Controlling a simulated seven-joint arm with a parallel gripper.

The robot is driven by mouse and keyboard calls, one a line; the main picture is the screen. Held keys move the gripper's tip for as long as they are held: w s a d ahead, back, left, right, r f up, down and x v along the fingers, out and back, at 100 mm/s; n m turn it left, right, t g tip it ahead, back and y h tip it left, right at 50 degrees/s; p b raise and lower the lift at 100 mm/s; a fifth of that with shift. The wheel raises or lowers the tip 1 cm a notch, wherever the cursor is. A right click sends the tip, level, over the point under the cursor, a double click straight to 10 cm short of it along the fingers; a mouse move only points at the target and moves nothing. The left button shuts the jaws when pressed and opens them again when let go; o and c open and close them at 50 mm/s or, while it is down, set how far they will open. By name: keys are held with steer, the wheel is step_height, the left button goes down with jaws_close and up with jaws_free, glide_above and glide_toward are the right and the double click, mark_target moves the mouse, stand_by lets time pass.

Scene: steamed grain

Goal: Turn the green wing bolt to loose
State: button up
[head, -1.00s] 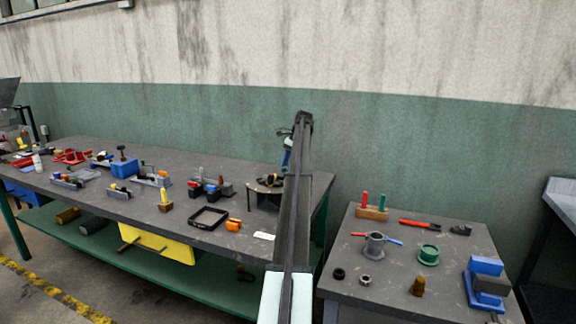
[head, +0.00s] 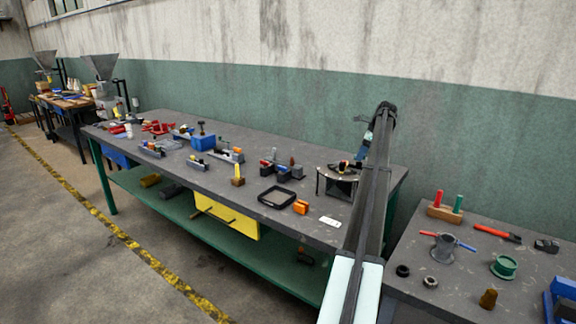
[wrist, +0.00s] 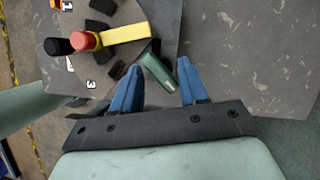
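A small green bar-shaped piece (wrist: 158,70), which looks like the green wing bolt, lies slanted at the edge of a round numbered plate (wrist: 120,15) in the wrist view. My gripper (wrist: 161,64) is open. Its two blue fingers stand apart on either side of the green piece, and I cannot tell if either touches it. In the head view my gripper (head: 364,146) is over the round stand (head: 338,187) at the right end of the long bench. The green piece cannot be made out there.
A yellow lever (wrist: 122,34) with a red knob (wrist: 88,40) crosses the plate next to a black knob (wrist: 58,47). The long bench (head: 225,190) holds a black tray (head: 262,198) and several fixtures. A second bench (head: 450,220) with tools stands at the right.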

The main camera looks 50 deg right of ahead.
steer(key=m+h, duration=0.1)
steer(key=m, duration=0.2)
steer(key=shift+a, duration=0.15)
steer(key=v, duration=1.3)
steer(key=w+a+f+n, duration=0.4)
steer(key=w+a+f, duration=0.1)
steer(key=w, duration=0.4)
steer(key=w+a+f+n, duration=0.5)
steer(key=w+a, duration=0.3)
steer(key=w, duration=0.2)
steer(key=w+a+f+n+y, duration=0.1)
steer(key=w+a+f+n, duration=0.3)
steer(key=w, duration=0.5)
steer(key=a+f, duration=0.2)
steer(key=a, duration=0.1)
steer(key=shift+w+n, duration=0.25)
steer(key=shift+n, duration=0.15)
steer(key=shift+f, duration=0.15)
